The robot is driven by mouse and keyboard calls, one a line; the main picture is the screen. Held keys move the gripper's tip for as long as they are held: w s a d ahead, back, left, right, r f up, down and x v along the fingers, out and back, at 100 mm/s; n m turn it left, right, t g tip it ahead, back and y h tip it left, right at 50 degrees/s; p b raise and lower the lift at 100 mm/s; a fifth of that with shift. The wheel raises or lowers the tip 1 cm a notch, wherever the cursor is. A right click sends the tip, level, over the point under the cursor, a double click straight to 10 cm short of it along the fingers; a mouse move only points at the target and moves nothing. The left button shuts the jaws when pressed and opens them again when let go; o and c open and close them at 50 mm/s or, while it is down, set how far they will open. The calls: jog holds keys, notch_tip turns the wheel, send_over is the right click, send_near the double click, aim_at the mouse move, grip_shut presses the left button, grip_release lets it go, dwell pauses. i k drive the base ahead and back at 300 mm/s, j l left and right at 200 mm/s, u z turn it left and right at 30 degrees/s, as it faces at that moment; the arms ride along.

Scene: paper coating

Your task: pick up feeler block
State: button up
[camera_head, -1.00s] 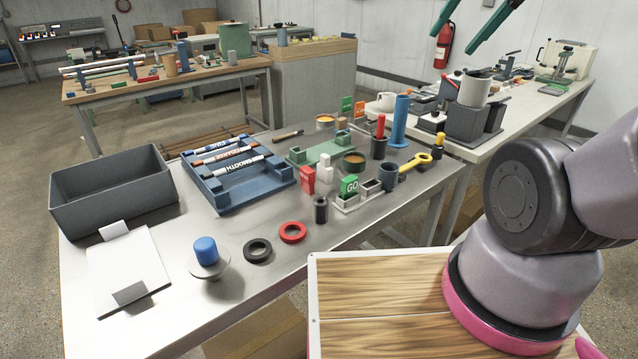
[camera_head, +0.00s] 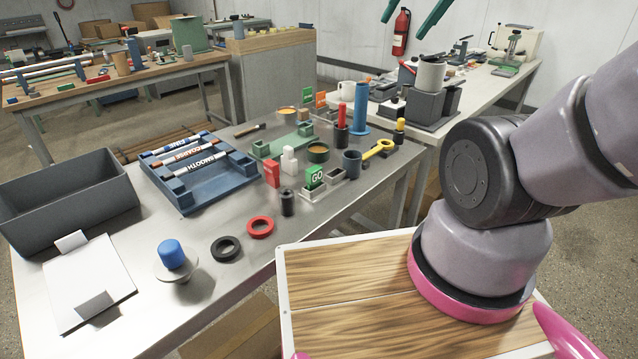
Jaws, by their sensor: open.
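No object is labelled as the feeler block. A small white stepped block (camera_head: 289,162) stands upright on the metal table, between a red block (camera_head: 272,173) and a dark green-brown cup (camera_head: 318,152); it may be the feeler block, but I cannot be sure. My gripper (camera_head: 402,27) shows at the top edge as two teal fingers, apart and empty. It hangs high in the air, well clear of the white block. The rest of the gripper is cut off by the frame.
A blue rack (camera_head: 186,193) holds labelled sticks. A grey bin (camera_head: 65,198) stands left. Red (camera_head: 260,227) and black (camera_head: 226,249) rings lie in front.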

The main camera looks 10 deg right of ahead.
aim_at(271, 169)
jog(key=i+l+u, duration=0.2)
jog(key=l, duration=0.2)
jog(key=i+l+u, duration=0.1)
jog(key=l+u, duration=0.15)
jog(key=l, duration=0.15)
jog(key=l+u, duration=0.2)
jog(key=l, duration=0.2)
jog(key=i, duration=0.05)
